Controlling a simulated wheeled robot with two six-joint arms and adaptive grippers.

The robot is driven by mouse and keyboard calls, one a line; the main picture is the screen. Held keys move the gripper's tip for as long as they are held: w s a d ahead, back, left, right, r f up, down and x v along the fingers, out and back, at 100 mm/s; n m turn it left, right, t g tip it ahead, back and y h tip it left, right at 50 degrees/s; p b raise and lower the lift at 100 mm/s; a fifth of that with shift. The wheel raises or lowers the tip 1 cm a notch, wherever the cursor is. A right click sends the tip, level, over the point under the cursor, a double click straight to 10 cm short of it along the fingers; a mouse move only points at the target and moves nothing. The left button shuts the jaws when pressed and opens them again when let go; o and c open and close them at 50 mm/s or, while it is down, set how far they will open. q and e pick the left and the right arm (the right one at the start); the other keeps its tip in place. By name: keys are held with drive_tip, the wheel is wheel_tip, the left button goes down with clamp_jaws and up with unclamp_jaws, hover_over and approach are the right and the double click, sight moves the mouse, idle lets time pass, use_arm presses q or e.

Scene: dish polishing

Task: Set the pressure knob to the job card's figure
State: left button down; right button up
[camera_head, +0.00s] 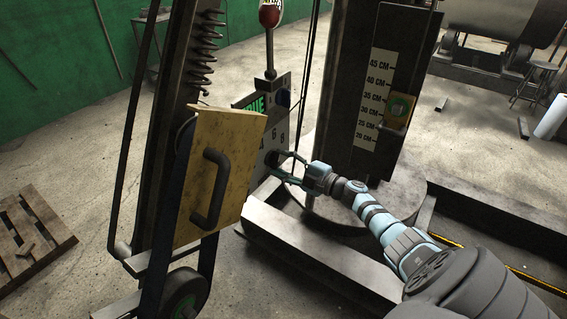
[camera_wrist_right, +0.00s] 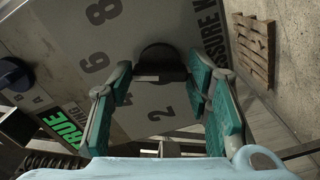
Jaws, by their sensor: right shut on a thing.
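The pressure knob (camera_wrist_right: 162,60) is a dark round knob on a grey panel (camera_wrist_right: 60,35), with printed figures 8, 6 and 2 readable around it in the right wrist view. Part of the label "PRESSURE K" shows beside it. My right gripper (camera_wrist_right: 160,70) has its teal-padded fingers on either side of the knob and is shut on it. In the head view my right gripper (camera_head: 281,163) reaches the panel from the right, and the knob is small and partly covered there. I cannot make out a job card. My left gripper is not in view.
A second dark knob (camera_wrist_right: 14,72) sits on the panel. A red-topped lever (camera_head: 270,16) rises behind it. A column with a centimetre scale (camera_head: 373,95) stands behind my right arm.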

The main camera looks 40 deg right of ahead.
drive_tip(key=o, duration=1.2)
drive_tip(key=shift+c, duration=0.2)
drive_tip(key=v, duration=1.2)
